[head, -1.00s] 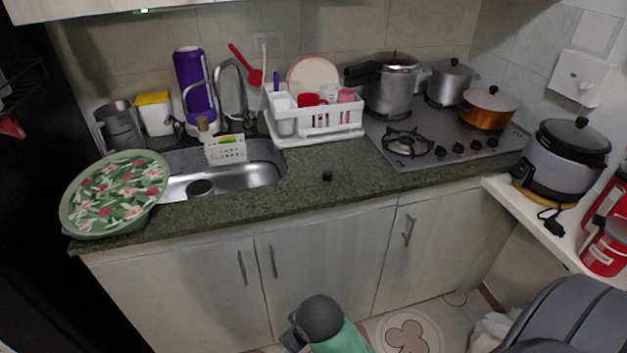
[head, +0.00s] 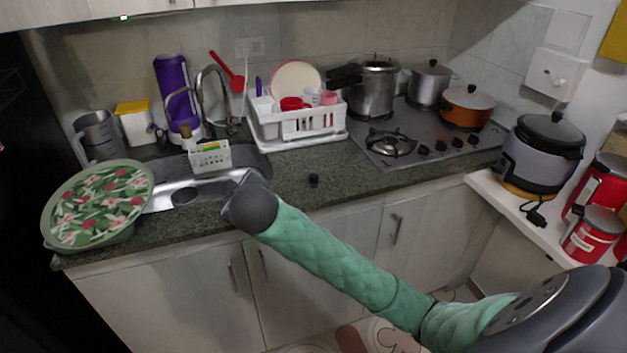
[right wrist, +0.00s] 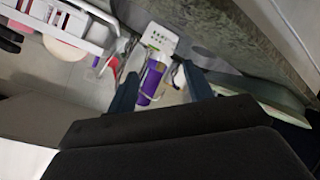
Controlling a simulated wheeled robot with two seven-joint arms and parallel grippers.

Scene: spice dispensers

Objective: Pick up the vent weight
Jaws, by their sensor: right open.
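My right arm reaches in from the lower right in a green sleeve. Its gripper (head: 245,183) is over the sink's front edge, left of the vent weight and apart from it. In the right wrist view the two dark fingers of this gripper (right wrist: 158,78) are spread with nothing between them. I cannot make out the vent weight in that view. My left gripper is not in view.
The counter (head: 345,178) around the vent weight is clear. The dish rack (head: 300,125) stands behind it and the stove (head: 430,140) with several pots is to the right. The sink (head: 190,192) and a floral-topped basin (head: 100,200) are to the left.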

